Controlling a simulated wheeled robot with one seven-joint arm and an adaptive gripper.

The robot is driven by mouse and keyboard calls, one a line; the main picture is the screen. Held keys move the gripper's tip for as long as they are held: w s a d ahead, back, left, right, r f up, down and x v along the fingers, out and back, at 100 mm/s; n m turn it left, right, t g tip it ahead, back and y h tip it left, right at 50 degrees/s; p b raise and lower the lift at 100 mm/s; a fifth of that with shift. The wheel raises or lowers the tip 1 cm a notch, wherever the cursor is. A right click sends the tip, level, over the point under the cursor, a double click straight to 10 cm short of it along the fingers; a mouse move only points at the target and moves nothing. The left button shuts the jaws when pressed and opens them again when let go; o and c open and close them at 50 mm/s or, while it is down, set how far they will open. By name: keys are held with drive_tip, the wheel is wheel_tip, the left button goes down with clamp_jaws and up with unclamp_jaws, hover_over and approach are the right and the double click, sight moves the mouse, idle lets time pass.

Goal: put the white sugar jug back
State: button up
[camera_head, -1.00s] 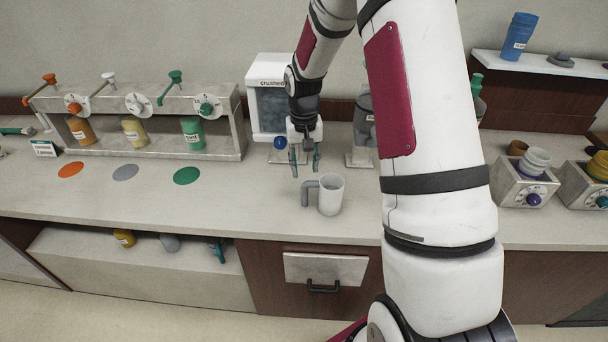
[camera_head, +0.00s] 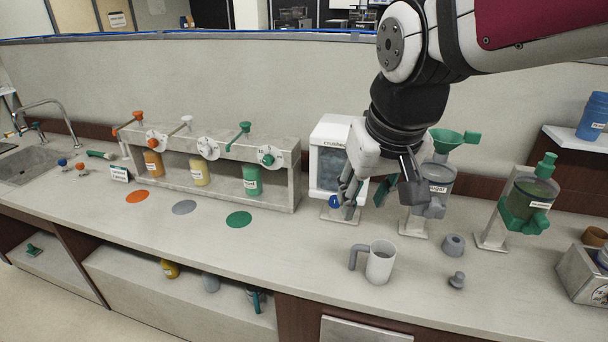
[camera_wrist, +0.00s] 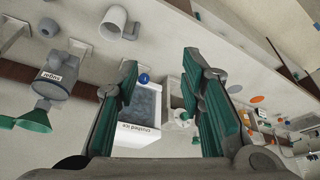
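The white jug (camera_head: 380,263) with a grey handle stands upright on the counter in front of the sugar dispenser; its handle points left. I cannot read any label on it. The jug also shows at the top of the wrist view (camera_wrist: 114,20). The sugar dispenser (camera_head: 437,180) has a green funnel on top and shows at the left in the wrist view (camera_wrist: 56,66). My gripper (camera_head: 367,193) is open and empty, above and behind the jug, in front of the crushed-ice dispenser. In the wrist view its teal-padded fingers (camera_wrist: 160,65) are wide apart.
The crushed-ice dispenser (camera_head: 328,150) stands close behind my gripper. A green-lidded dispenser (camera_head: 530,197) stands further right. Left are a bottle rack (camera_head: 290,190) and coloured discs; the counter between is clear.

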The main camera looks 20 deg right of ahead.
drive_tip(key=s+a+r+n+t, duration=0.1)
drive_tip(key=s+a, duration=0.1)
drive_tip(key=s, duration=0.6)
drive_tip(key=shift+a+y, duration=0.15)
drive_tip(key=shift+y, duration=0.15)
drive_tip(key=shift+w, duration=0.1)
